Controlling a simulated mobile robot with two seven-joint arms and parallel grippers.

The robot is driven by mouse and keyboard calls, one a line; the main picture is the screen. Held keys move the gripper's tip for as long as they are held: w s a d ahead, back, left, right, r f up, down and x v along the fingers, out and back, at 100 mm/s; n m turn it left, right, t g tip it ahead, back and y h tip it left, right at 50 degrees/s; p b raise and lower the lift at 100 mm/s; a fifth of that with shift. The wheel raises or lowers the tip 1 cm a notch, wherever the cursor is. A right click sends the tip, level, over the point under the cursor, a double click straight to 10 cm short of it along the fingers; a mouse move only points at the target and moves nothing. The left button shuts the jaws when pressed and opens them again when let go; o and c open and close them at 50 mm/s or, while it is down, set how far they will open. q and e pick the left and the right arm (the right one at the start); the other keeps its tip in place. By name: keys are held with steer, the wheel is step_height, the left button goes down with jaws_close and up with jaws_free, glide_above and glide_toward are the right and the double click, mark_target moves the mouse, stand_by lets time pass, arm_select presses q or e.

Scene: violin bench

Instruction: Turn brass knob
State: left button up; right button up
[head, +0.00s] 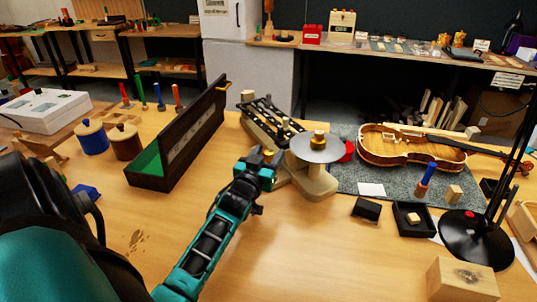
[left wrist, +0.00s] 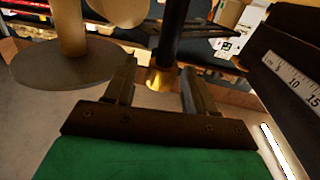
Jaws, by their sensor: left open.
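A small brass knob (left wrist: 160,79) shows in the left wrist view, at the end of a dark rod. It appears in the gap between the fingers of my left gripper (left wrist: 161,84), with space visible on both sides. In the head view my left gripper (head: 268,156) is at the near end of a dark slatted fixture (head: 270,122), just left of a grey disc on a wooden stand. The fingers are open and hold nothing; their exact depth relative to the knob is unclear. My right gripper is out of view.
The grey disc (head: 313,150) stands close to the right of the gripper and also shows in the left wrist view (left wrist: 70,78). A long dark open case (head: 190,130) is to the left. A violin body (head: 400,146) lies on a grey mat. The front middle of the bench is clear.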

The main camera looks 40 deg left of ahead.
arm_select(q)
steer(key=shift+w+a, duration=0.2)
steer(key=shift+w, duration=0.2)
